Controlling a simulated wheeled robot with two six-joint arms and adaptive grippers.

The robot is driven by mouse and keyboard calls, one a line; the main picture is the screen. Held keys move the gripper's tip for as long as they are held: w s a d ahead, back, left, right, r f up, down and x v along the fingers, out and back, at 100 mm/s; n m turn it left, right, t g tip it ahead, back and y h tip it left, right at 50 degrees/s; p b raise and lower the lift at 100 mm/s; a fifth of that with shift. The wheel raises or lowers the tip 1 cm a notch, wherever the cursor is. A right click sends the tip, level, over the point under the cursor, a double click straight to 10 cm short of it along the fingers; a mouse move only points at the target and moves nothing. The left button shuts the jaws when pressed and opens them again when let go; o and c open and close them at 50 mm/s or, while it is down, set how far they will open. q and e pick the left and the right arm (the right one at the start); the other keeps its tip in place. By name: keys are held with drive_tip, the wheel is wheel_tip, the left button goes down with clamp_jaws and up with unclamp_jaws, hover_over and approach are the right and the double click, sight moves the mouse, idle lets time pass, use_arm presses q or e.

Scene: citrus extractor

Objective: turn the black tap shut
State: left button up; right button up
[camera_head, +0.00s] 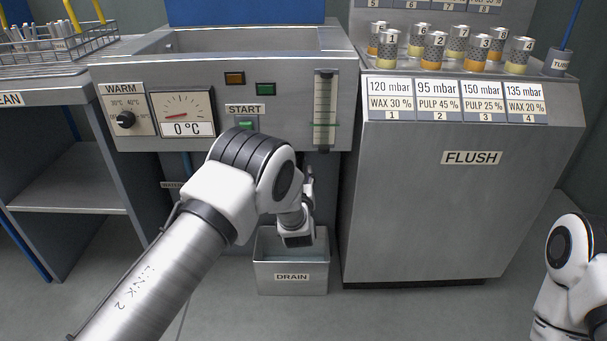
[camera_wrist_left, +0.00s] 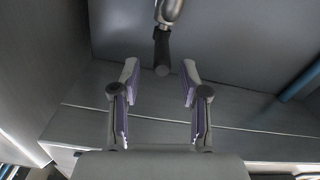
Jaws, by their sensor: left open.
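The black tap shows in the left wrist view: a black handle (camera_wrist_left: 162,50) on a rounded metal body (camera_wrist_left: 169,11), at top centre. The handle hangs toward the gap between my fingers, just beyond the fingertips, and no contact is visible. My left gripper (camera_wrist_left: 158,82) is open and empty, with one finger on each side of the handle's line. In the head view my left arm covers most of that gripper and I cannot make out the tap. My right arm shows at the right edge of the head view; its gripper is out of view.
A bin marked DRAIN (camera_head: 291,277) stands on the floor below my left wrist. The grey machine front (camera_head: 345,100) is close above, with a START button (camera_head: 245,123) and a level gauge (camera_head: 325,110). A FLUSH cabinet (camera_head: 455,215) stands to the right.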

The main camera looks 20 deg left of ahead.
use_arm(q)
drive_tip(key=x, duration=0.2)
drive_tip(key=b+x, duration=0.1)
drive_tip(key=x, duration=0.1)
drive_tip(key=shift+w+a+f, duration=0.15)
drive_tip(key=shift+w+f, duration=0.05)
drive_tip(key=shift+w, duration=0.05)
clamp_jaws()
